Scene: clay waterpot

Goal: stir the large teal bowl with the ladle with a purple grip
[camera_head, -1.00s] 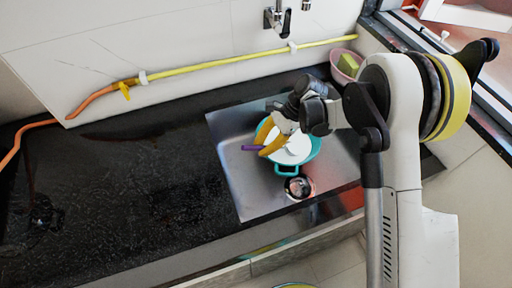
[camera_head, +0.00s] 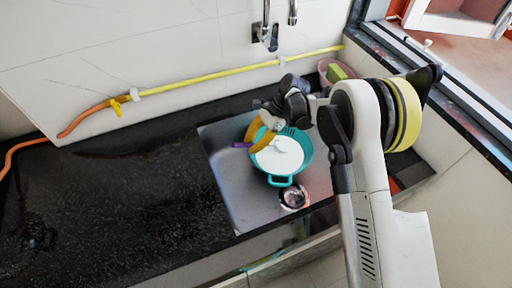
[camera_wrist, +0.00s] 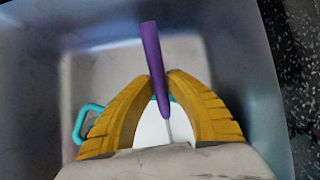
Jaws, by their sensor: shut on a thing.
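The large teal bowl (camera_head: 303,158) sits in the metal sink and holds white contents. Its teal handle (camera_wrist: 84,122) shows at the left in the wrist view. My gripper (camera_head: 253,139) with yellow fingers is over the bowl's left side. In the wrist view my gripper (camera_wrist: 161,82) is shut on the purple grip (camera_wrist: 152,50) of the ladle. The ladle's thin shaft (camera_wrist: 169,128) runs down toward the white contents. The purple grip (camera_head: 241,145) also pokes out left of the fingers in the head view. The ladle's head is hard to make out.
The metal sink (camera_head: 225,178) has a drain (camera_head: 293,197) just below the bowl. A pink basin (camera_head: 327,66) with a green-yellow block stands at the back right. A faucet (camera_head: 265,32) hangs on the wall above. The dark counter (camera_head: 110,195) at left is mostly clear.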

